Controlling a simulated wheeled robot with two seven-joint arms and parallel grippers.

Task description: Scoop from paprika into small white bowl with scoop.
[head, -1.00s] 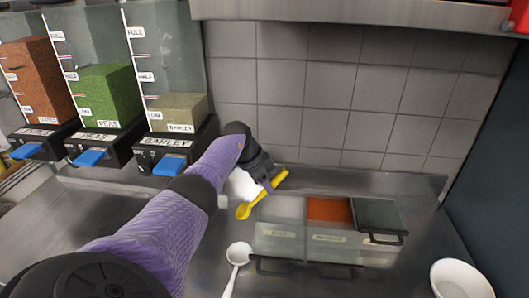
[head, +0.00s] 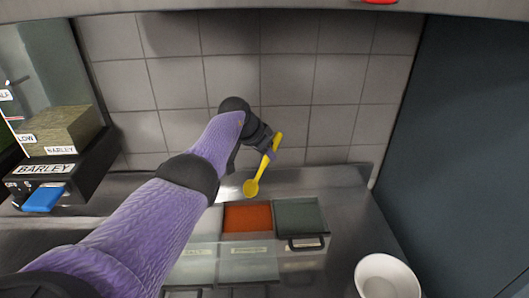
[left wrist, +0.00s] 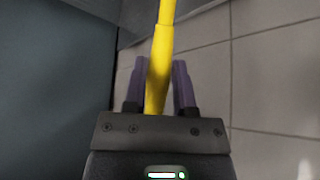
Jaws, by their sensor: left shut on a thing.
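My left gripper (head: 268,147) is shut on the handle of a yellow scoop (head: 252,186). The scoop hangs tilted with its bowl down, just behind and above the paprika compartment (head: 248,217), which holds orange-red powder. The left wrist view shows the scoop's handle (left wrist: 160,65) between the two fingers (left wrist: 158,88). I cannot tell whether the scoop's bowl holds anything. The small white bowl (head: 388,276) stands at the lower right, partly cut by the picture's edge. My right gripper is not in view.
A compartment with white contents (head: 207,222) lies left of the paprika. A dark lid with a handle (head: 299,215) is on the right one. Clear panels (head: 249,262) lie in front. A barley dispenser (head: 60,150) stands at the left. A tiled wall rises behind.

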